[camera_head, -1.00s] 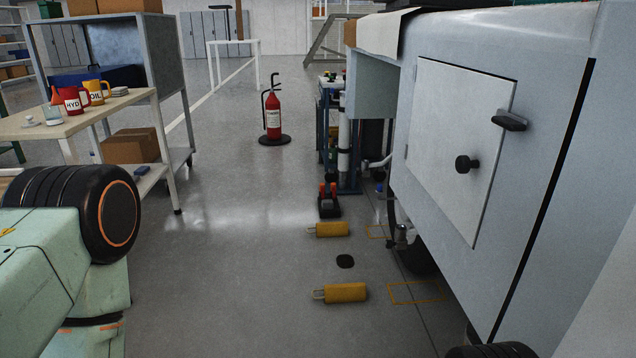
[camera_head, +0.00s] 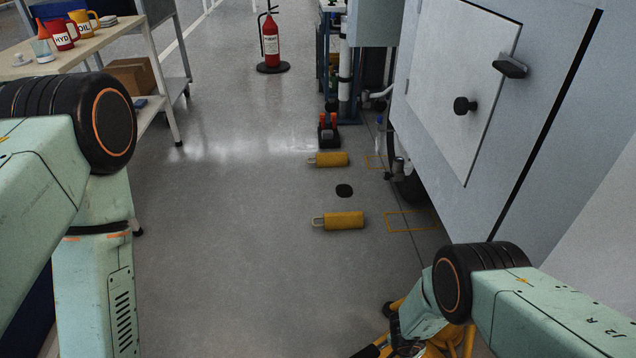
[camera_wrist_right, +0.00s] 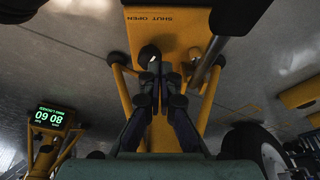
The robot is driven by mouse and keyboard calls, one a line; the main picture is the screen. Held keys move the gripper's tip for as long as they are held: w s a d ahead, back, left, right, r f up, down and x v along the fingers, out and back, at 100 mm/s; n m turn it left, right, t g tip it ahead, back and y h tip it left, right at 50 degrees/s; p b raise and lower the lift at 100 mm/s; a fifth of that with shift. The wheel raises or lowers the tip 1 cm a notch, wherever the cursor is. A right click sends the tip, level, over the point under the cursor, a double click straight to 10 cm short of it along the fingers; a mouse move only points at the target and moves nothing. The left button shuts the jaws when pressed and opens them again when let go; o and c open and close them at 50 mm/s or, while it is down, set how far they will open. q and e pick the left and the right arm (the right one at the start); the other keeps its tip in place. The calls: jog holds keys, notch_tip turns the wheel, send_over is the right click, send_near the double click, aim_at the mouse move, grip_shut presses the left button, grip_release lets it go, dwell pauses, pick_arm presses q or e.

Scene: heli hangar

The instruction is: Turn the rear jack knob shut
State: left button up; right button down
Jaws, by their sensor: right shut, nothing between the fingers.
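In the right wrist view a yellow jack (camera_wrist_right: 200,25) fills the upper middle, with a plate marked SHUT and OPEN. My right gripper (camera_wrist_right: 161,78) is shut in front of its yellow body, fingers close together. A small dark rounded part with a pale mark (camera_wrist_right: 149,54) shows at the fingertips; it may be the knob, but I cannot tell whether the fingers touch it. In the head view part of a yellow jack (camera_head: 440,345) shows at the bottom, beside my right arm. My left arm shows at the left; its gripper is out of view.
A second yellow stand with a lit green display (camera_wrist_right: 50,118) and a wheel (camera_wrist_right: 255,150) show in the right wrist view. In the head view yellow chocks (camera_head: 340,221) lie on the floor beside the pale aircraft body (camera_head: 560,130). A fire extinguisher (camera_head: 270,40) stands farther back.

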jog(key=shift+r, duration=0.25)
jog(key=f+b, duration=0.1)
jog(key=s+d+f+b, duration=0.1)
jog(key=b, duration=0.1)
jog(key=f+b, duration=0.2)
jog(key=shift+s+d+f, duration=0.1)
jog(key=shift+s+d, duration=0.05)
jog(key=shift+s, duration=0.25)
jog(key=shift+x, duration=0.9)
jog(key=shift+a+f, duration=0.1)
jog(key=shift+a, duration=0.1)
jog(key=shift+w+d, duration=0.1)
jog(key=shift+d, duration=0.1)
